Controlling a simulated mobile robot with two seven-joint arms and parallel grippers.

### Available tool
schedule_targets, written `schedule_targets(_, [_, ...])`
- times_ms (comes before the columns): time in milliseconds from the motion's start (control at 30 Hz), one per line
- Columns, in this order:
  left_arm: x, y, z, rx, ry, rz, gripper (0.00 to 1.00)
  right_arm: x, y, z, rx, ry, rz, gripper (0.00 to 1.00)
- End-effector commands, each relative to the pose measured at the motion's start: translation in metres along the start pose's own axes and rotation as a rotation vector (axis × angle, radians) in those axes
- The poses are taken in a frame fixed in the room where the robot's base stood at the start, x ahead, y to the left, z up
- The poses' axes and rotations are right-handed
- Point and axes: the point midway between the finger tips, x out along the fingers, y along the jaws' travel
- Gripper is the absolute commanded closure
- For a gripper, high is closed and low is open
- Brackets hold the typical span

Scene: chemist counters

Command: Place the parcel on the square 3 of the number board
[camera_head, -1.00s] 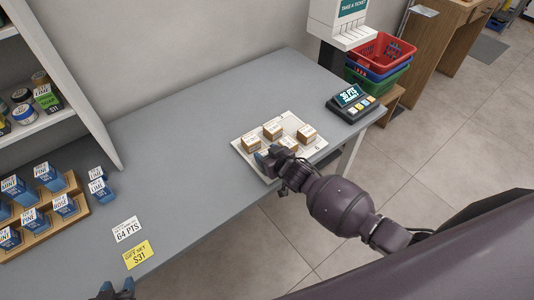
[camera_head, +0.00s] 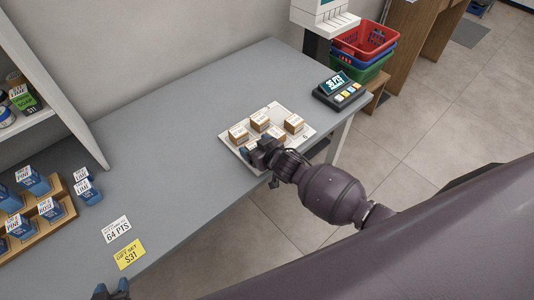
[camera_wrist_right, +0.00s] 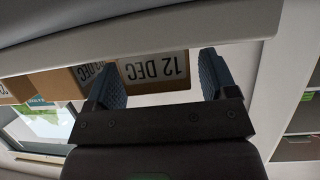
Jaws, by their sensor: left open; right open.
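The white number board (camera_head: 306,134) lies on the grey counter, with several small brown parcels on it; one parcel (camera_head: 293,122) sits at its right and another (camera_head: 238,133) at its left. Most square numbers are covered or too small to read; a 6 seems to show near the right corner. My right gripper (camera_head: 262,149) is open at the board's near edge, by a parcel. In the right wrist view, a parcel labelled 12 DEC (camera_wrist_right: 152,68) shows between the open fingers; contact cannot be told. My left gripper (camera_head: 112,290) is open at the bottom left, partly cut off.
A dark keypad display (camera_head: 340,90) stands right of the board, with stacked baskets (camera_head: 365,40) beyond. A wooden rack (camera_head: 62,218) of blue boxes and a yellow sign (camera_head: 129,254) are at the left. The counter's middle is clear.

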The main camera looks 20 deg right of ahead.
Motion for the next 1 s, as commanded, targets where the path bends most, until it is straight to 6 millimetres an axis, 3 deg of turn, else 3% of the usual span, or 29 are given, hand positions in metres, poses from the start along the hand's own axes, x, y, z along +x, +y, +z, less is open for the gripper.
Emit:
schedule_targets(600, [-0.002,0.0,-0.004,0.0,0.003,0.0,0.57,-0.091,-0.003,-0.005,0.0,-0.003,0.001,0.22])
schedule_targets(1000, [-0.002,0.0,-0.003,0.0,0.001,0.0,0.57,-0.109,-0.004,0.0,0.006,-0.008,0.006,0.22])
